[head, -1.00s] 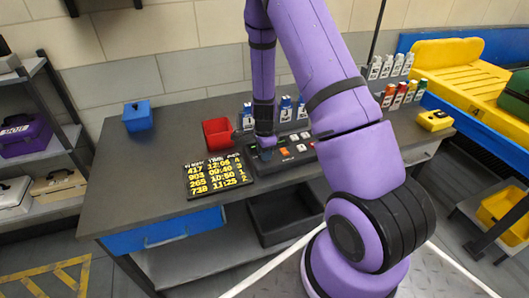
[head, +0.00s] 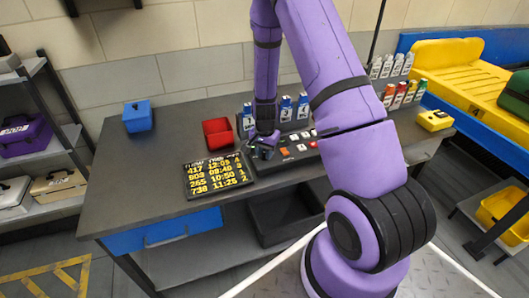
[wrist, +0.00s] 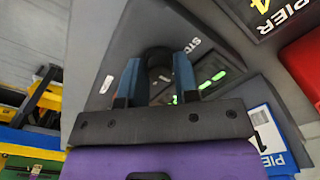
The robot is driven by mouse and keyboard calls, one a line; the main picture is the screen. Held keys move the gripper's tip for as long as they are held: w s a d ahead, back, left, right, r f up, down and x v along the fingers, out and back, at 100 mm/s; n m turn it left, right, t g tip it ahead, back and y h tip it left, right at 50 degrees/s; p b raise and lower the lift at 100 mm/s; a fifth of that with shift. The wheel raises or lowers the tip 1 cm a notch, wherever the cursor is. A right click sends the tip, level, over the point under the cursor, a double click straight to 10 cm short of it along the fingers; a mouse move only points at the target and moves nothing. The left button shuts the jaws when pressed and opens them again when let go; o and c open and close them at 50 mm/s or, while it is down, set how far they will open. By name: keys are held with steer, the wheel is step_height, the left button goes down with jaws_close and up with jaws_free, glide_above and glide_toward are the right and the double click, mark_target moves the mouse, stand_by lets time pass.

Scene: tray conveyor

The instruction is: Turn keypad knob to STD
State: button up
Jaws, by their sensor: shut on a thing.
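The keypad (head: 299,150) is a dark sloped box with small orange and white buttons on the table, right of the departures board. In the wrist view its dark round knob (wrist: 157,56) sits between the two blue fingers of my gripper (wrist: 158,72). The gripper is shut on the knob, with a finger on each side. White lettering starting "ST" (wrist: 198,45) shows just right of the knob; its end is hard to read. The knob's pointer mark is hidden. In the head view my gripper (head: 264,152) is at the keypad's left end, and the knob is hidden there.
The board with yellow times (head: 218,176) lies just left of the keypad. A red bin (head: 217,132) and several blue-and-white pier cards (head: 286,108) stand behind. A blue box (head: 138,116) is at the back left. The table's left front is clear.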

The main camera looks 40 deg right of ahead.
mark_target(264, 153)
steer(key=n, duration=0.4)
steer(key=shift+n, duration=0.3)
steer(key=n, duration=0.4)
steer(key=shift+n, duration=0.3)
steer(key=o, duration=0.9)
steer(key=shift+r, duration=0.1)
step_height(264, 153, up, 11)
steer(key=shift+f, duration=0.2)
stand_by(0.4)
